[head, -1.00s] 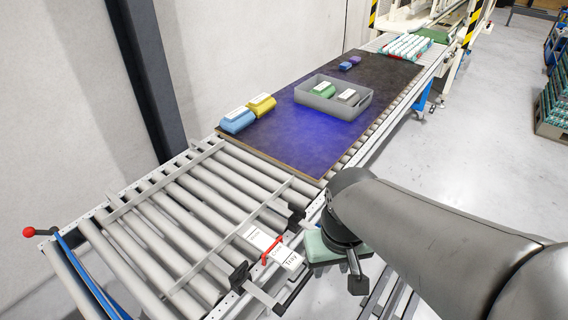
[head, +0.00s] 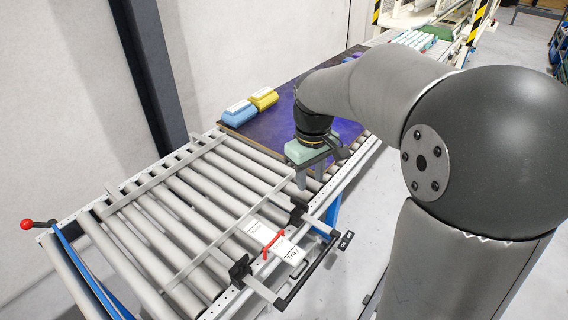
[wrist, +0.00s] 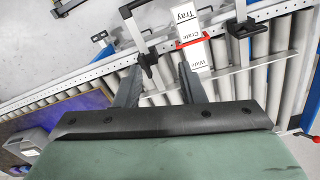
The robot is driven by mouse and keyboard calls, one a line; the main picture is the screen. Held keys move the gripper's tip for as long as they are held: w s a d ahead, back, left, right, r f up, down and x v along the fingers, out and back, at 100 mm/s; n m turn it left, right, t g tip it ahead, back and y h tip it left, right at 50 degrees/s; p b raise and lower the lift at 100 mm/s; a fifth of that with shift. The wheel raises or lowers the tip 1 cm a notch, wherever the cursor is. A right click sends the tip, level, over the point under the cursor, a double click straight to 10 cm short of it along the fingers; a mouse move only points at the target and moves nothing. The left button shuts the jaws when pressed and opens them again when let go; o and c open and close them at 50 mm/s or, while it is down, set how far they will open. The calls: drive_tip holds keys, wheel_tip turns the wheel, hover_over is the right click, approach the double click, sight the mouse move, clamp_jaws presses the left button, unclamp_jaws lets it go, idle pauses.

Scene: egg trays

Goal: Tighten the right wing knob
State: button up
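Two black wing knobs sit on the conveyor's near side rail, on either side of the white label strip. The right wing knob (head: 297,214) is the farther one. In the wrist view it appears toward the upper left (wrist: 147,58), close to the line between my fingertips. The left wing knob (head: 240,269) is nearer the camera and shows at the upper right in the wrist view (wrist: 241,29). My gripper (head: 309,184) points down just above and beyond the right knob. In the wrist view its two fingers (wrist: 158,76) are apart with nothing gripped.
A black handle bar (head: 309,268) juts out from the rail by the knobs. A red pointer (head: 272,245) lies across the label strip (head: 287,250). Rollers (head: 185,213) fill the left. Yellow (head: 264,98) and blue (head: 239,113) packs lie on the dark board.

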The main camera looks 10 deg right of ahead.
drive_tip(key=w+f+n+b, duration=0.1)
drive_tip(key=w+f+n, duration=0.25)
drive_tip(key=w, duration=0.75)
drive_tip(key=p, duration=0.2)
approach(299, 201)
drive_tip(key=shift+m, duration=0.35)
wheel_tip(299, 201, down, 10)
drive_tip(key=shift+w+d+f, duration=0.1)
drive_tip(key=shift+w+d, duration=0.05)
drive_tip(key=shift+d, duration=0.05)
clamp_jaws()
